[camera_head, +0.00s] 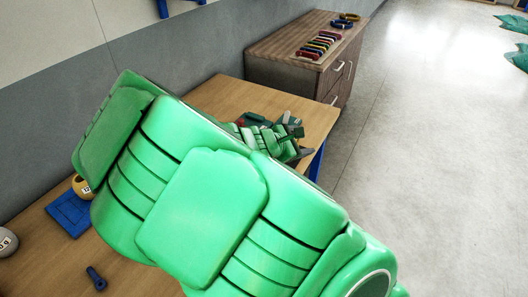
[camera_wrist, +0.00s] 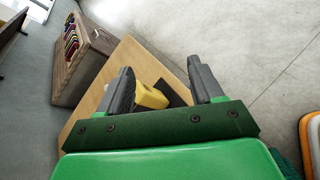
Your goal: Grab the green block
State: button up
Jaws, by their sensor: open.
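I cannot make out a green block in either view. My green arm covers much of the table in the head view and may hide it. My gripper (camera_wrist: 160,85) is open in the wrist view, with its two dark fingers spread apart. A yellow object (camera_wrist: 150,97) shows between the fingers, beside a dark flat patch (camera_wrist: 175,93) on the table. I cannot tell how far the fingertips are from it. In the head view my gripper (camera_head: 290,135) is small and partly hidden, over the far end of the table.
The wooden table (camera_head: 210,94) stands along the grey wall. On it are a blue tray (camera_head: 68,215), a yellow ball (camera_head: 81,186), a grey ball (camera_head: 7,242) and a small dark blue item (camera_head: 96,279). A brown cabinet (camera_head: 290,72) stands beyond.

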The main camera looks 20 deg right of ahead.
jog(key=w+a+f+n+t+y, duration=0.1)
jog(key=w+a+f+n, duration=0.1)
jog(key=a+f+n, duration=0.1)
jog(key=w+a+f+n+t+y, duration=0.1)
jog(key=w+a+f+n, duration=0.1)
jog(key=a, duration=0.3)
jog(key=w+a+f+n+t, duration=0.2)
jog(key=a+f+n, duration=0.2)
jog(key=shift+w+a+f+n+y, duration=0.3)
jog(key=shift+w+f+y, duration=0.05)
jog(key=shift+f+y, duration=0.05)
jog(key=shift+w+a+f+n, duration=0.1)
jog(key=shift+a+f+n, duration=0.2)
jog(key=shift+f, duration=0.1)
jog(key=shift+x, duration=3.8)
jog(key=shift+w+a+r, duration=0.1)
jog(key=shift+w, duration=0.1)
jog(key=c, duration=0.8)
jog(key=shift+o, duration=0.2)
jog(key=shift+r, duration=0.1)
jog(key=shift+r, duration=4.9)
